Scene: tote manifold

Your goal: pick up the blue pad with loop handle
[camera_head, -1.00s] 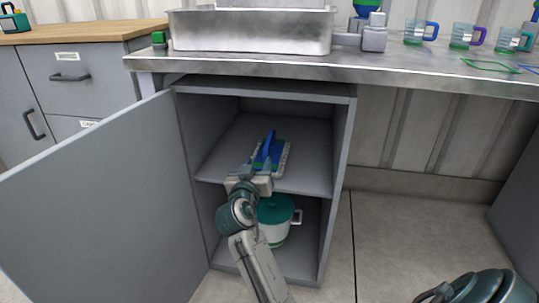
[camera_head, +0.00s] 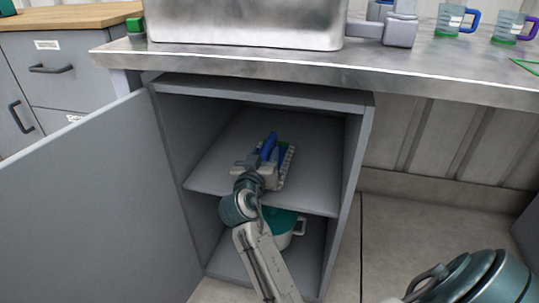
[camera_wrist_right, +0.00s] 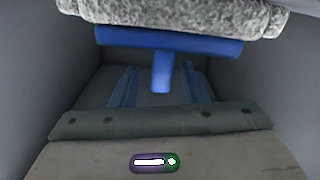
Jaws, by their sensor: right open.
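The blue pad with loop handle (camera_head: 286,155) lies on the upper shelf of the open grey cabinet, partly hidden behind my gripper. In the right wrist view its blue part (camera_wrist_right: 160,70) shows as a bar with a narrow stem, next to a rough grey layer at the top. My right gripper (camera_head: 268,163) reaches into the cabinet over the shelf, right at the pad. It is open. In the wrist view the blue stem lies between the two blue strips that look like its fingers; I cannot tell whether they touch it. My left gripper is not in view.
The cabinet door (camera_head: 85,210) stands open to the left. A white pot with a teal lid (camera_head: 285,222) stands in the lower compartment. The side walls and the metal counter (camera_head: 240,63) above bound the space. The upper shelf (camera_head: 220,172) is clear left of the pad.

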